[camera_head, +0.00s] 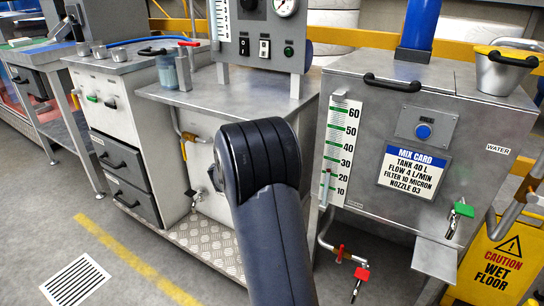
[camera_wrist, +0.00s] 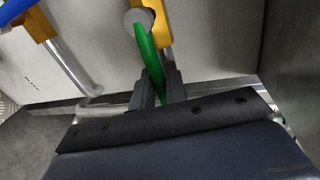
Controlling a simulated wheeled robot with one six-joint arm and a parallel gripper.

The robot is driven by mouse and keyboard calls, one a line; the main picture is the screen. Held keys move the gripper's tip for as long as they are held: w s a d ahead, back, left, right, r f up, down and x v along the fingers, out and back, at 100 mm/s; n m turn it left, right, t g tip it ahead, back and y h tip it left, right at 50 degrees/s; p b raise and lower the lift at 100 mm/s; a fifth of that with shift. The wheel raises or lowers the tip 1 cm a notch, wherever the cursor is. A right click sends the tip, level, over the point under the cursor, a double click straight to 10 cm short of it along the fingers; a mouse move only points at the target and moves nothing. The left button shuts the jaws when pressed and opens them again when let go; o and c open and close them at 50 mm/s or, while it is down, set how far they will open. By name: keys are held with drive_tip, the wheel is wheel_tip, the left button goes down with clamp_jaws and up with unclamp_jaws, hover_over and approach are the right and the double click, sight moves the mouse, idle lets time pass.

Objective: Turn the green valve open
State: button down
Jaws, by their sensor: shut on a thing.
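A green valve handle (camera_wrist: 146,45) shows at the top middle of the wrist view, a long flat lever on a yellow valve body (camera_wrist: 160,28) with a round grey hub (camera_wrist: 138,20). My gripper (camera_wrist: 159,88) is shut on the lower end of this lever, with one dark finger on each side. The lever slants slightly down to the right. In the head view my arm stands in the middle and hides my gripper and this valve.
A second yellow valve (camera_wrist: 40,24) with a blue handle (camera_wrist: 12,10) and a silver pipe (camera_wrist: 72,66) sits left of the green one. The tank (camera_head: 350,100) at right carries another green tap (camera_head: 462,210) and red taps (camera_head: 361,274) below. A wet-floor sign (camera_head: 500,262) stands at right.

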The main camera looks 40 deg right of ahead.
drive_tip(key=shift+f, duration=0.1)
idle(0.3)
drive_tip(key=c, duration=1.5)
unclamp_jaws()
drive_tip(key=p+v, duration=0.3)
drive_tip(key=v, duration=0.8)
